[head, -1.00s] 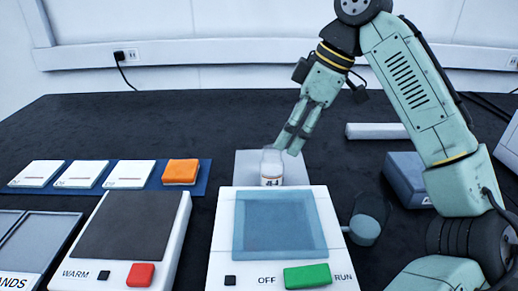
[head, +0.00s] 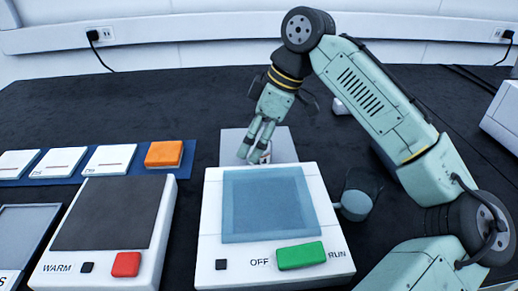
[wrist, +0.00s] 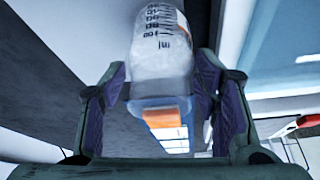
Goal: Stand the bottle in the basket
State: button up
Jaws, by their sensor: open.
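The bottle (wrist: 163,52) is clear with dark graduation marks, and shows between the two fingers in the wrist view. In the head view only a sliver of it (head: 266,156) shows behind the fingers, on a pale grey pad (head: 233,142). My gripper (head: 252,156) is open and points down at the bottle; in the wrist view its fingers (wrist: 165,108) stand on either side of it, with gaps visible. I cannot make out a basket for certain; a white unit (head: 212,215) with a blue, bath-like square top stands just in front of the pad.
The unit has a green OFF/RUN switch (head: 302,256). A grey-blue round cup-like thing (head: 357,200) is at its right. A WARM plate unit (head: 115,212) stands left, with white tiles (head: 110,158) and an orange block (head: 164,153) behind. The dark bench is clear at the back left.

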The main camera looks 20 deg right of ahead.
jog(key=shift+f, duration=0.3)
jog(key=shift+c, duration=0.3)
jog(key=c, duration=1.2)
